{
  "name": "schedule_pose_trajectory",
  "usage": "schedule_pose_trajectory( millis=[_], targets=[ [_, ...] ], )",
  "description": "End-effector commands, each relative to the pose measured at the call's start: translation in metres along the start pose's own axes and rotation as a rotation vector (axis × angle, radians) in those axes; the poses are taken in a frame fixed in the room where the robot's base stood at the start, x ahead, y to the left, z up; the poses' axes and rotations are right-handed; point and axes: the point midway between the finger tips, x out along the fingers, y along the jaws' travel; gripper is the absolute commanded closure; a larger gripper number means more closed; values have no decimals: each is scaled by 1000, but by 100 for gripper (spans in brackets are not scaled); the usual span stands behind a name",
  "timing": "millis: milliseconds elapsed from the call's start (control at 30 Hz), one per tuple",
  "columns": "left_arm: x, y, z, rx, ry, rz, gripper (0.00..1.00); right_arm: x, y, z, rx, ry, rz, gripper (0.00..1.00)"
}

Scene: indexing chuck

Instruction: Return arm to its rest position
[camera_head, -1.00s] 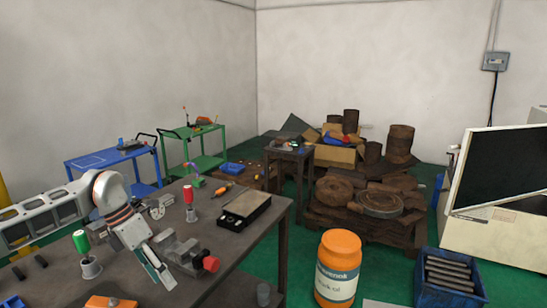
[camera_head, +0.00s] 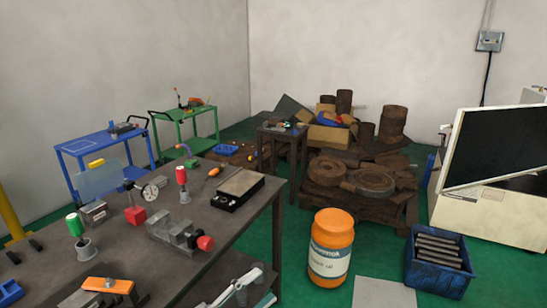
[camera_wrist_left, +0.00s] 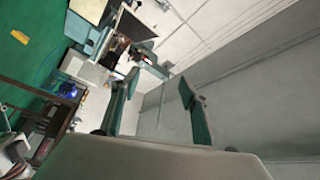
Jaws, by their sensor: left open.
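My left gripper (camera_head: 263,284) shows at the bottom edge of the head view, low beside the front right edge of the dark workbench (camera_head: 231,232). Its two fingers are apart. In the left wrist view the fingers (camera_wrist_left: 160,88) stand apart with nothing between them, against a pale wall. Most of my left arm is outside the head view. The grey vise-like chuck (camera_head: 176,234) with a red knob sits on the workbench, clear of the gripper. My right gripper is not in view.
The bench also holds a green-handled tool (camera_head: 75,225), a red-handled tool (camera_head: 182,177), a dial gauge (camera_head: 150,191), a black case (camera_head: 224,200) and an orange block (camera_head: 108,286). An orange drum (camera_head: 331,262) and a blue crate (camera_head: 435,281) stand on the green floor.

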Motion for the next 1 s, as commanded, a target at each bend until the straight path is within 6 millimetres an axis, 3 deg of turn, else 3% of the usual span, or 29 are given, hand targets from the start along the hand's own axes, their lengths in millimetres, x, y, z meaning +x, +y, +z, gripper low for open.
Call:
schedule_pose_trajectory(
  millis=[167,300,500,600,767,1000],
  targets=[
    [-64,42,50,-322,-336,-70,55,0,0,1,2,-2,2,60],
    [-137,91,80,-566,-609,-96,55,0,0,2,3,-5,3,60],
    [-241,159,87,-837,-924,-103,55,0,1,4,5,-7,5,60],
    [-276,182,82,-923,-1024,-101,55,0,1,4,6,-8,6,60],
    [-305,199,76,-987,-1102,-97,55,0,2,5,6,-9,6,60],
    [-307,200,76,-993,-1109,-97,55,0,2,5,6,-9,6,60]
  ],
)
